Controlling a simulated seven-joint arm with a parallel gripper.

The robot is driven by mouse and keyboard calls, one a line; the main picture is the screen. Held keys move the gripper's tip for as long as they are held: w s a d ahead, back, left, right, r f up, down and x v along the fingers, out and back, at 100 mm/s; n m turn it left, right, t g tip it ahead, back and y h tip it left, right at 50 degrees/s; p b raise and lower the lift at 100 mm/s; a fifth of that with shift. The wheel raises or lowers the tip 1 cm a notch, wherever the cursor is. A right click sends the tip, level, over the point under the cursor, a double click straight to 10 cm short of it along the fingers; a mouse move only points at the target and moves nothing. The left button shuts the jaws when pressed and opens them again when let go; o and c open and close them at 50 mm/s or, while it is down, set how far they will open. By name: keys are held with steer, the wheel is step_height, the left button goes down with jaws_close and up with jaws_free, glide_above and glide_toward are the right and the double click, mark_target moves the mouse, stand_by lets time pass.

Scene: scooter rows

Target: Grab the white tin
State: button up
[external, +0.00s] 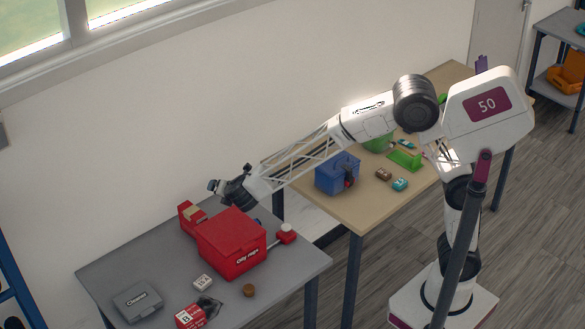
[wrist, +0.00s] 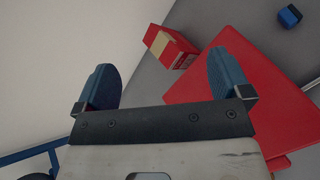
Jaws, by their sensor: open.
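A small white box-shaped item with dark marking (external: 203,282), possibly the white tin, lies on the grey table (external: 112,263) in front of the red box. I cannot tell for sure that it is a tin. It does not show in the wrist view. My gripper (external: 216,186) is above the back of the grey table, behind the red box and well away from the white item. In the wrist view my gripper (wrist: 161,82) has its two blue fingers wide apart with nothing between them.
A large red box (external: 232,243) stands mid-table, with a red and tan item (wrist: 172,48) beside it. A grey case (external: 138,301), a red-and-white packet (external: 192,316) and a brown round piece (external: 249,290) lie in front. A wooden table (external: 335,207) holds a blue box (external: 337,174).

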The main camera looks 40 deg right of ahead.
steer(key=s+a+f+n+t+y, duration=0.1)
steer(key=a+f+n, duration=0.15)
steer(key=a, duration=0.45)
steer(key=s+a+f+n+y, duration=0.1)
steer(key=a+f+n, duration=0.15)
steer(key=a, duration=0.45)
steer(key=n+y, duration=0.2)
steer(key=n, duration=0.3)
glide_above(199, 280)
steer(key=s, duration=0.3)
steer(key=shift+t, duration=0.3)
step_height(199, 280, down, 13)
steer(key=shift+w+r, duration=0.1)
steer(key=shift+w, duration=0.05)
steer(key=s+f, duration=0.1)
steer(key=s+f+n, duration=0.2)
steer(key=s, duration=0.1)
steer(key=shift+s+d+f, duration=0.1)
steer(key=shift+d+f, duration=0.2)
steer(key=shift+d, duration=0.1)
steer(key=shift+s+d+f+t, duration=0.15)
steer(key=shift+s+t, duration=0.1)
steer(key=shift+t, duration=0.05)
steer(key=shift+w, duration=0.15)
steer(key=shift+x, duration=1.2)
